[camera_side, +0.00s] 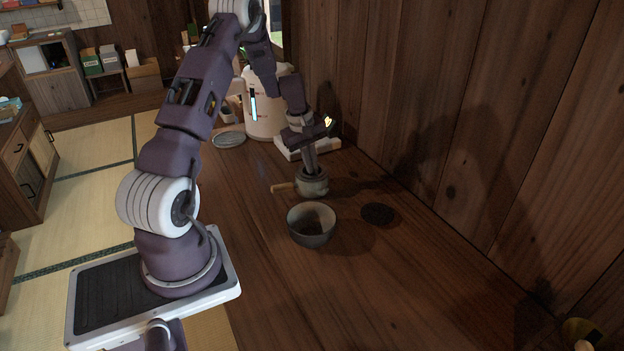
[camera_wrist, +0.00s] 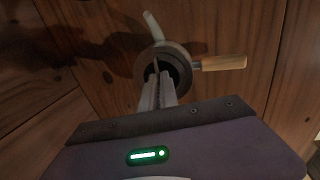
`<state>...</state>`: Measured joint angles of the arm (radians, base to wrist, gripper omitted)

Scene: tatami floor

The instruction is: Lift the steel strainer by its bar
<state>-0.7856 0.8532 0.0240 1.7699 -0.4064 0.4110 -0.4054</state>
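A small grey pot (camera_side: 312,187) with a wooden side handle (camera_side: 284,187) stands on the wooden surface. In the wrist view the pot (camera_wrist: 186,52) has a pale spout at the top and its wooden handle (camera_wrist: 222,63) to the right. My gripper (camera_side: 310,172) points down into the pot's mouth; it also shows in the wrist view (camera_wrist: 162,77). Its two fingers are close together, with the tips at the dark opening. A thin light piece (camera_wrist: 155,64), perhaps the strainer's bar, shows by the left fingertip. The strainer's body is not clearly seen. Whether the fingers grip the bar is unclear.
A grey bowl (camera_side: 311,236) with dark contents stands just in front of the pot. A dark round disc (camera_side: 378,214) lies to the right. A large white container (camera_side: 264,112) and a round grey lid (camera_side: 229,139) are behind. A wooden wall (camera_side: 450,120) closes the right side.

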